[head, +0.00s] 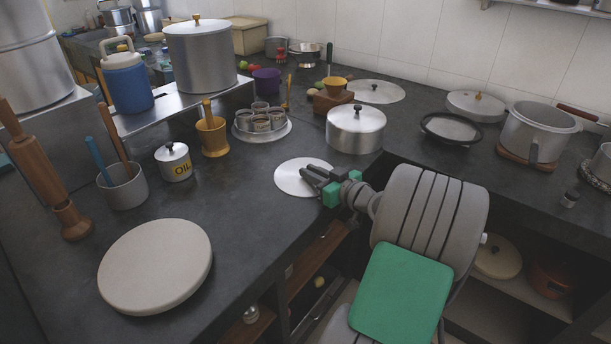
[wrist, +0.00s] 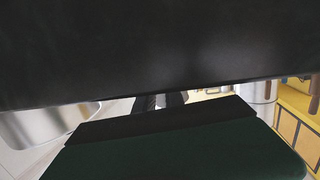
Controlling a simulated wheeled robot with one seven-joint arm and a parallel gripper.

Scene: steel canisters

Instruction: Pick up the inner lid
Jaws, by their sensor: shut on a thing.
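The inner lid (head: 292,180) is a flat, pale metal disc near the counter's inner corner, in front of a lidded steel pot (head: 355,130) in the head view. My gripper (head: 308,174) reaches over it from the right, with its dark fingers over the disc's middle and right part. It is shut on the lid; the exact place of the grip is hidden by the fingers. I cannot tell whether the lid touches the counter. In the wrist view, the fingertips (wrist: 160,101) show only partly and a dark surface fills the top; the lid cannot be made out there.
The dark counter (head: 240,215) is clear just left of the lid. A round pale board (head: 156,266) lies at front left. A tray of small cups (head: 262,131), a brass mortar (head: 212,140) and an oil pot (head: 174,164) stand behind and left. Another flat lid (head: 385,94) lies farther back.

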